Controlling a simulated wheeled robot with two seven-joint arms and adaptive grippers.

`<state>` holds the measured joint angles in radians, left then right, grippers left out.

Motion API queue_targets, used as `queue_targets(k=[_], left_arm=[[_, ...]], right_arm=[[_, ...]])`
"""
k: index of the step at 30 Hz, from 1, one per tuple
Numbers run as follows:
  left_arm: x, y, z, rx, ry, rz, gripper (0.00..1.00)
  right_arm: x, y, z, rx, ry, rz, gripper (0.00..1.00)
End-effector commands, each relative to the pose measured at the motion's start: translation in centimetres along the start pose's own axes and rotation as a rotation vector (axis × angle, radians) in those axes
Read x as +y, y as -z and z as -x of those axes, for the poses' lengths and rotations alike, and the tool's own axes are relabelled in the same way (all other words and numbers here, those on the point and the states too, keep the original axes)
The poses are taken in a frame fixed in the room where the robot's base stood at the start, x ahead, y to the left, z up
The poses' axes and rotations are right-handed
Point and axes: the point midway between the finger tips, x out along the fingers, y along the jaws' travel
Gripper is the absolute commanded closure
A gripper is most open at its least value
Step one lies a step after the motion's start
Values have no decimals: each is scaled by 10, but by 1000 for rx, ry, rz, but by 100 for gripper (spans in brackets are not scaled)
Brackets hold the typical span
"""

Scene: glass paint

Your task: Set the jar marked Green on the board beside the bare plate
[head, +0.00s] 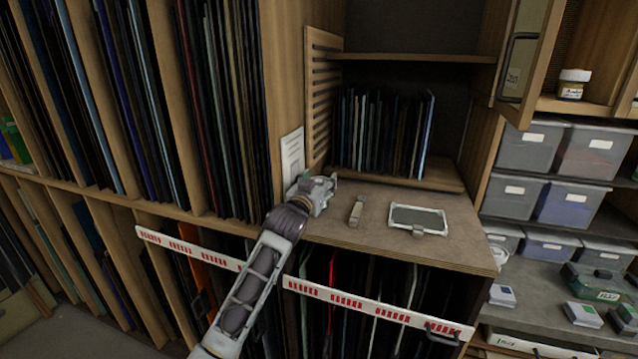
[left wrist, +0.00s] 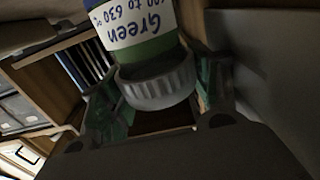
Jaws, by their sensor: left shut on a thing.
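The jar marked Green (left wrist: 135,25) shows in the left wrist view, with a white label over a green band and a ribbed grey lid (left wrist: 158,82). My left gripper (left wrist: 160,90) is shut on this lid, one green finger on each side. In the head view, my left gripper (head: 322,186) is over the left part of the wooden counter (head: 385,245); I cannot clearly make out the jar there. A dark plate (head: 418,217) in a pale frame lies on the counter, to the right of my gripper and apart from it. My right gripper is not in view.
A small tan block (head: 357,211) lies between my gripper and the plate. Glass sheets (head: 380,130) stand in the niche behind. An open cabinet door (head: 525,60) hangs at upper right. Another jar (head: 572,84) stands on the right shelf. The counter's front strip is clear.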

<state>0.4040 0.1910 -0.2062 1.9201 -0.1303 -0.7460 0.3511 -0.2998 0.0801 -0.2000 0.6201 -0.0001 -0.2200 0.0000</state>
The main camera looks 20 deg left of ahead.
Motion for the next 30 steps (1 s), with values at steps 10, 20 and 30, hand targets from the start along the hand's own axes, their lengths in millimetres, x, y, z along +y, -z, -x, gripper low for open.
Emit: queue_targets(k=[10,20,30], left_arm=[[0,-2,0,2,0,0,91],[0,-6,0,2,0,0,91],[0,-11,0,0,0,0,91]], right_arm=[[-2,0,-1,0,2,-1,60],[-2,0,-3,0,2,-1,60],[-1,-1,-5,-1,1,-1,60]])
